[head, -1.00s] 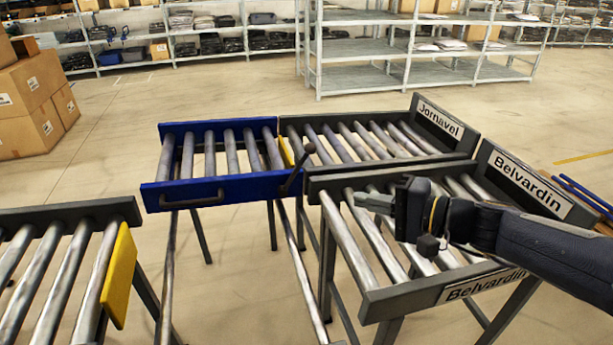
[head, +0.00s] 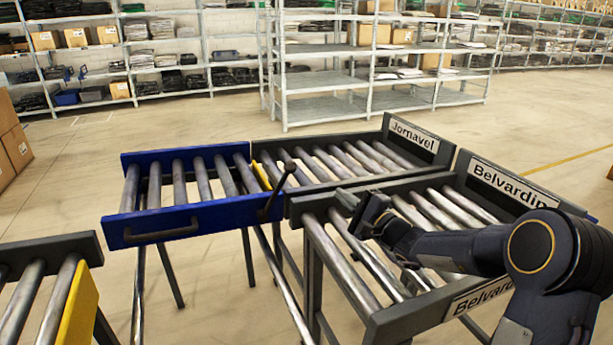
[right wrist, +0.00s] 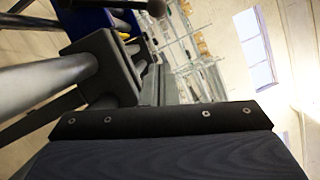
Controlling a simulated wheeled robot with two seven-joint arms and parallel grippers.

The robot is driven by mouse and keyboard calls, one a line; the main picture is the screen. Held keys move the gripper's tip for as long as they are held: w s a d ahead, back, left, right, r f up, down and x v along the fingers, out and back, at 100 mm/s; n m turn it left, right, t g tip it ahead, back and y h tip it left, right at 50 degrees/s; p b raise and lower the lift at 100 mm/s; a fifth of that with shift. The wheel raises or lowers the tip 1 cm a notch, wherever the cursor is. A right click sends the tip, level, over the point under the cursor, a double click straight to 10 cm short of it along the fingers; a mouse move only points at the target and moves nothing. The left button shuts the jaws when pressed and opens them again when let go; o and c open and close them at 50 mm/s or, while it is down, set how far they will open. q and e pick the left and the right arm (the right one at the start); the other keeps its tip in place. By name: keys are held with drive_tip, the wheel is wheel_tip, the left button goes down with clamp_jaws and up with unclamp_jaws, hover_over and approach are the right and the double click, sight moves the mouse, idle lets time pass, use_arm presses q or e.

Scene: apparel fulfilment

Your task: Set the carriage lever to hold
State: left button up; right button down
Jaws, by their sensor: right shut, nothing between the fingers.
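The blue roller carriage (head: 195,222) stands left of centre in the head view. Its dark lever (head: 277,190), with a round knob at the top, rises from its right front corner and leans right. The lever's knob (right wrist: 157,8) also shows at the top edge of the right wrist view. My right gripper (head: 348,205) is shut and empty. It is over the left end of the front Belvardin conveyor, to the right of the lever and apart from it. My left gripper is not in view.
The Jornavel conveyor (head: 345,183) adjoins the carriage behind, and the Belvardin conveyor (head: 375,322) lies in front of it under my right arm. Another roller conveyor (head: 45,250) with a yellow end plate (head: 77,308) stands at lower left. Open floor lies behind.

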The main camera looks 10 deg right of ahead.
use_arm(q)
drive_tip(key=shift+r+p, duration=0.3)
use_arm(e)
drive_tip(key=s+a+r+x, duration=0.1)
drive_tip(key=a+x, duration=0.1)
drive_tip(key=x, duration=0.9)
drive_tip(key=shift+a, duration=0.25)
drive_tip(key=shift+w, duration=0.1)
